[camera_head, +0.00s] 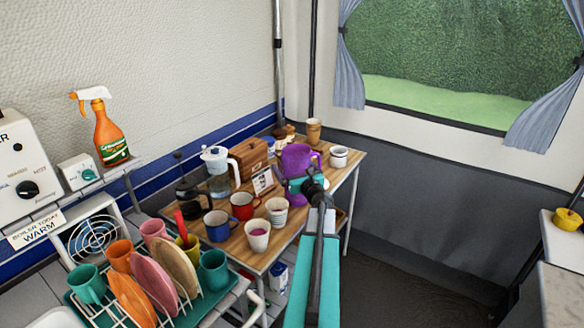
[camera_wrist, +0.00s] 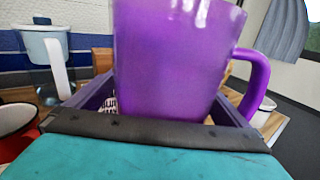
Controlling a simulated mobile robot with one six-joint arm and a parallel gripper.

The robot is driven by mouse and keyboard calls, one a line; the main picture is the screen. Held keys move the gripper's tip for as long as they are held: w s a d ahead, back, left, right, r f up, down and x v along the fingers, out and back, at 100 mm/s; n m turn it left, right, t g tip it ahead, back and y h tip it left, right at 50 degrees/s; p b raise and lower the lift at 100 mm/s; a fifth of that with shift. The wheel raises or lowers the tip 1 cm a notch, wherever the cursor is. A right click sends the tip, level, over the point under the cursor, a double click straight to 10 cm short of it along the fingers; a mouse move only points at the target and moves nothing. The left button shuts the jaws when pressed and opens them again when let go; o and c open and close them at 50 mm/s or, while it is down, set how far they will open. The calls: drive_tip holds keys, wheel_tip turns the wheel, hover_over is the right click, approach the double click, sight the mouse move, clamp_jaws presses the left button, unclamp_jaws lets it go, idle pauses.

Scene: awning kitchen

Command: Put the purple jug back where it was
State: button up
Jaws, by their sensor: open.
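The purple jug (camera_head: 297,157) stands upright on the wooden table, toward its back right, with its handle to the right. My gripper (camera_head: 297,183) is at the near side of the jug and hides its lower part. In the wrist view the jug (camera_wrist: 175,60) fills the middle, its handle at the right. My open gripper (camera_wrist: 158,108) has one finger on each side of the jug's lower body. The jug's base is hidden behind the gripper, so I cannot tell whether the fingers touch it.
A white mug (camera_head: 338,156) stands right of the jug, and a small framed card (camera_head: 263,181) left of it. A red mug (camera_head: 243,205), blue mug (camera_head: 219,225) and pale cups (camera_head: 258,236) stand nearer. A wooden box (camera_head: 249,157) is behind left. A dish rack (camera_head: 190,305) is front left.

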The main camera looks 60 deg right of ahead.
drive_tip(key=shift+s+r, duration=0.1)
drive_tip(key=b+v, duration=0.2)
drive_tip(key=v, duration=0.9)
drive_tip(key=shift+s+a, duration=0.25)
drive_tip(key=shift+s, duration=0.05)
drive_tip(key=shift+s, duration=0.1)
idle(0.8)
